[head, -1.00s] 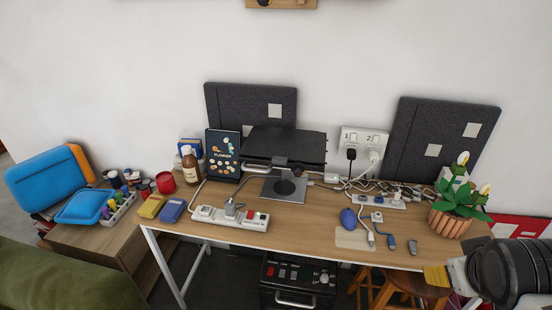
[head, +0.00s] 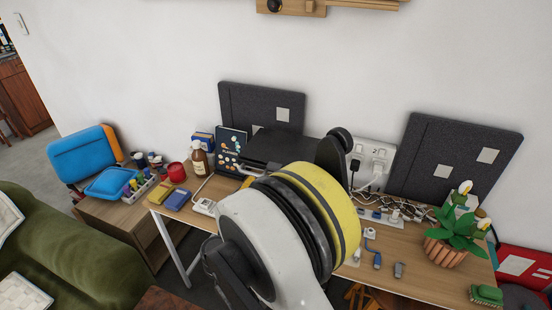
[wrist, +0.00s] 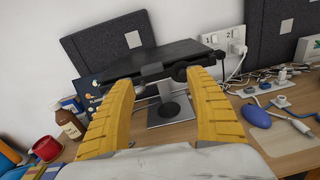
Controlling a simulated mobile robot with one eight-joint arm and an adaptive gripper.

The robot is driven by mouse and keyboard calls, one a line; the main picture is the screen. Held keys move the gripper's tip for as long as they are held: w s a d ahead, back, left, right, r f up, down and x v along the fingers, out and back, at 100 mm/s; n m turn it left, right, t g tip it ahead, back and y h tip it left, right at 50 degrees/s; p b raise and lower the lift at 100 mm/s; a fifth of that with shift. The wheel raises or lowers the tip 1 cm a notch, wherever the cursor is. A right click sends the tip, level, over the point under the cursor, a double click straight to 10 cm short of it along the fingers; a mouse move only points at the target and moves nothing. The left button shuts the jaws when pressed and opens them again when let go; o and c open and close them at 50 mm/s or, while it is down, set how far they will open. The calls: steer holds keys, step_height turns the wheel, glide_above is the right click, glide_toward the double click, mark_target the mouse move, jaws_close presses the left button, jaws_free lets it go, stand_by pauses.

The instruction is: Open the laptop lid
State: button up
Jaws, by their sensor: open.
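The laptop (head: 274,146) is dark and thin. It sits shut on a raised stand on the desk, against the wall side. In the wrist view the laptop (wrist: 160,56) lies ahead, with the grey stand (wrist: 170,110) below it. My gripper (wrist: 160,88) is open, with its two yellow fingers spread on either side of the stand in the picture. The fingers are empty and appear short of the laptop; I cannot tell the exact gap. In the head view my arm covers the stand and the laptop's right front part.
A planner (head: 229,148) and a brown bottle (head: 199,160) stand left of the laptop. A wall socket (head: 372,158) with plugs and tangled cables is on the right. A blue mouse (wrist: 256,116) and a potted plant (head: 455,240) are further right. Grey boards (head: 455,155) lean on the wall.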

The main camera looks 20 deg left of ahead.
mark_target(273, 168)
steer(key=shift+n+t+y, duration=0.3)
steer(key=shift+n, duration=0.3)
steer(key=w, duration=0.3)
steer(key=w+b, duration=0.1)
steer(key=w, duration=0.2)
steer(key=w+a+b, duration=0.1)
steer(key=w, duration=0.2)
steer(key=shift+w+f, duration=0.3)
steer(key=shift+w, duration=0.05)
steer(key=shift+c, duration=0.2)
jaws_close()
